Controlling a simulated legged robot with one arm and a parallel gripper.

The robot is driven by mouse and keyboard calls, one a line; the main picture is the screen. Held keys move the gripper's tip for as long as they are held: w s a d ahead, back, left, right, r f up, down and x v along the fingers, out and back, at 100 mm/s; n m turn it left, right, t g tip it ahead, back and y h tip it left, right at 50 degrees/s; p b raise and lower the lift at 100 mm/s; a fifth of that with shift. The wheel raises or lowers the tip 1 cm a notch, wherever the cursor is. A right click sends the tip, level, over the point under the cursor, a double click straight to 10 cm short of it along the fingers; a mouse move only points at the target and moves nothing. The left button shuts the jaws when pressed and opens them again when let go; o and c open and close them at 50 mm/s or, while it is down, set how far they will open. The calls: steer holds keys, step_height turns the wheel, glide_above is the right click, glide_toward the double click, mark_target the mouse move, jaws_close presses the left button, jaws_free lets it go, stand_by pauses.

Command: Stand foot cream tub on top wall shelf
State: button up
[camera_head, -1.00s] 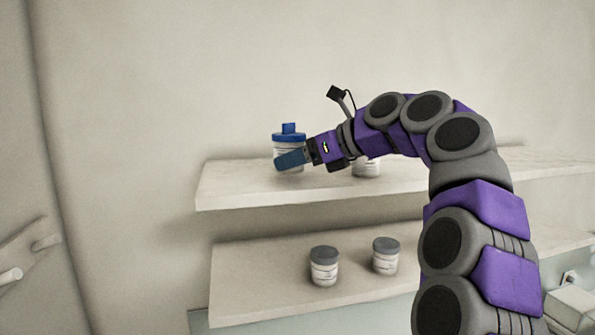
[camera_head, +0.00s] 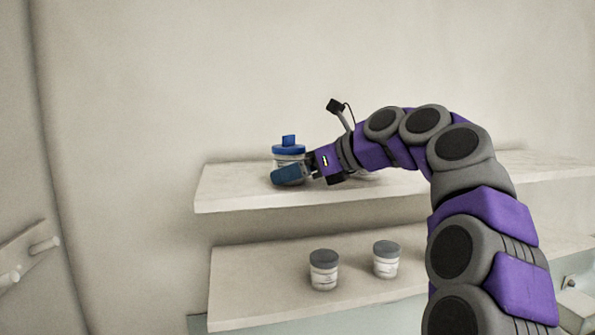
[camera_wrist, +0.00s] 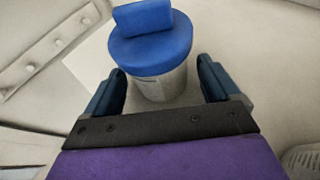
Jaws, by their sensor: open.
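The foot cream tub is a white tub with a blue lid (camera_head: 288,150) and a blue block-shaped knob on top. It appears upright at the left part of the top wall shelf (camera_head: 240,200). My gripper (camera_head: 290,174) is at the tub, with its blue fingers around the tub's lower body. In the wrist view the tub (camera_wrist: 158,86) is between the two spread fingers (camera_wrist: 163,92), with a visible gap on each side. The gripper is open. The tub's base is hidden by a finger, so its contact with the shelf cannot be seen directly.
A second tub on the top shelf is mostly hidden behind my gripper. Two grey-lidded tubs, one left (camera_head: 323,270) and one right (camera_head: 386,260), stand on the lower shelf (camera_head: 250,290). A peg rail (camera_head: 30,255) is on the left wall.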

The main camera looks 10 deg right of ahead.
steer(key=shift+r, duration=0.15)
steer(key=p+v, duration=0.1)
steer(key=v, duration=1.1)
steer(key=shift+p, duration=0.35)
